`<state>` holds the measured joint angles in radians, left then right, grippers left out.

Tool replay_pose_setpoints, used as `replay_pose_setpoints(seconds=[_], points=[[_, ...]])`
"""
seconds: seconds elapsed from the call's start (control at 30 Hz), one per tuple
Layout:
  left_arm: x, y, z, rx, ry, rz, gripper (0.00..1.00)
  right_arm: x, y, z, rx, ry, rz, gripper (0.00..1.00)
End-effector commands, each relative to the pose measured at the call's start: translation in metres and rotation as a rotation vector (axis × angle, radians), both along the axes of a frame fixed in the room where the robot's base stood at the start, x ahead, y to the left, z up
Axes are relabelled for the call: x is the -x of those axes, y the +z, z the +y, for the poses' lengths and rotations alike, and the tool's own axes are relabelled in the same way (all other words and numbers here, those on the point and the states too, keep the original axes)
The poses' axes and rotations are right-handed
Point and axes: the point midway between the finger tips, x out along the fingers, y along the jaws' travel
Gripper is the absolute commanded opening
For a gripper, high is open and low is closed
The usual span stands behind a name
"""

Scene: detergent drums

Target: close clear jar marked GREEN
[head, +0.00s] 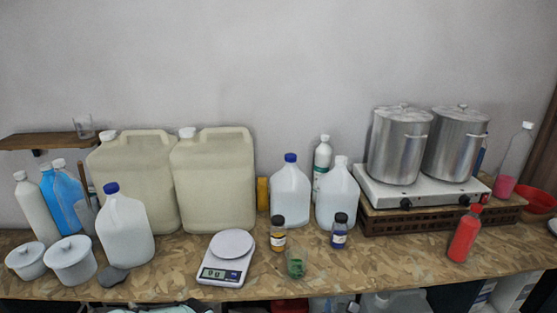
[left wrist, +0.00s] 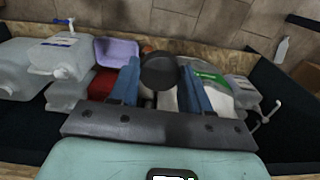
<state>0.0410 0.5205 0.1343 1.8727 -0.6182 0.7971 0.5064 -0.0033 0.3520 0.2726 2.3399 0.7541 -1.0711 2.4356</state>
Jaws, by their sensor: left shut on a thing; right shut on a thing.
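The clear jar with green contents (head: 296,264) stands open on the worktop near its front edge, right of the scale. Its marking is too small to read. My left gripper (left wrist: 158,72) is shut on a black round lid (left wrist: 159,66), held between its blue fingers in the left wrist view. Behind the lid is a lower storage area. I cannot make out my right gripper in either view. A teal part of mine (head: 160,309) shows at the bottom edge of the head view.
Black-capped yellow (head: 278,238) and blue (head: 339,236) jars stand behind the green jar. The scale (head: 223,273) is at its left, a red bottle (head: 464,238) farther right. The worktop right of the green jar is clear.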

Motion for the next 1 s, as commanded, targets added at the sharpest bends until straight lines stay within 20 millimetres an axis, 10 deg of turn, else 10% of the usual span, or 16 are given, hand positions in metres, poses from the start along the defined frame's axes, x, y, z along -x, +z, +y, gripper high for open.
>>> replay_pose_setpoints(seconds=[0.37,1.0], points=[[0.000,0.000,0.000,0.000,0.003,0.000,0.20,0.000,-0.010,0.010,0.001,0.051,0.003,0.06],[0.000,0.000,0.000,0.000,0.003,0.000,0.20,0.000,-0.106,0.121,-0.004,0.629,0.003,0.06]])
